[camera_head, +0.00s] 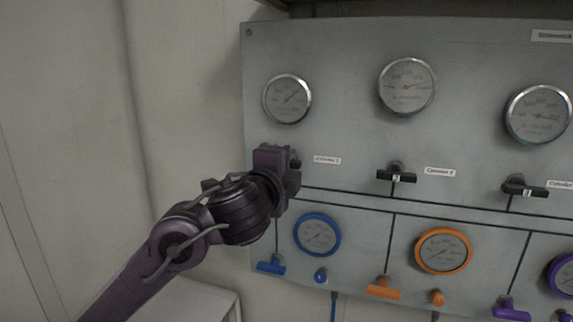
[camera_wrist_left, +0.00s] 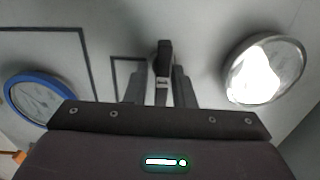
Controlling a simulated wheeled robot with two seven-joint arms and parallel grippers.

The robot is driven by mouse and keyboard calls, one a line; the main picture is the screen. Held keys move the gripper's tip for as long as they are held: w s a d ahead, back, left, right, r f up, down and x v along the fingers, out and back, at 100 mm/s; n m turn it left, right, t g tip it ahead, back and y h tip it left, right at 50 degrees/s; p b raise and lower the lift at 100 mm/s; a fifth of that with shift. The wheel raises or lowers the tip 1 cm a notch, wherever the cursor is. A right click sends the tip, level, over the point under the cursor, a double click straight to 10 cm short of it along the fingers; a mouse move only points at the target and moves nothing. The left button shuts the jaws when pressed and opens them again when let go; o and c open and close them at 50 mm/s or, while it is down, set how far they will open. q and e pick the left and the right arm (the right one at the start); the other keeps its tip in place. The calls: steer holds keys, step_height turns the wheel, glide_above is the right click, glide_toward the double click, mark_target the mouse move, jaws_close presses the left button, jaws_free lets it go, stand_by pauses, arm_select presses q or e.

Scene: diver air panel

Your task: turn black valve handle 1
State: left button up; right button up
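Black valve handle 1 (camera_wrist_left: 164,56) shows in the wrist view as a short dark bar with a small pale tag, between the two fingers of my left gripper (camera_head: 291,172). A narrow gap seems to show on each side of the bar, so the gripper looks open around it and not clamped. In the head view the gripper is at the left part of the panel and hides most of the handle; only a dark bit (camera_head: 296,162) shows beside the fingers. My right gripper is not in view.
The grey panel (camera_head: 345,60) carries silver gauges (camera_head: 287,99) above and a blue-rimmed gauge (camera_head: 317,235) below. Two more black handles (camera_head: 396,176) (camera_head: 524,187) are to the right. A blue handle (camera_head: 271,265) is below my gripper. Bare wall (camera_head: 185,80) is on the left.

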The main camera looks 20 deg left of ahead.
arm_select(q)
steer(key=shift+o, duration=0.7)
steer(key=s+p, duration=0.1)
steer(key=s, duration=0.6)
steer(key=shift+s+a+p, duration=0.15)
steer(key=shift+s+p, duration=0.15)
steer(key=shift+s, duration=0.1)
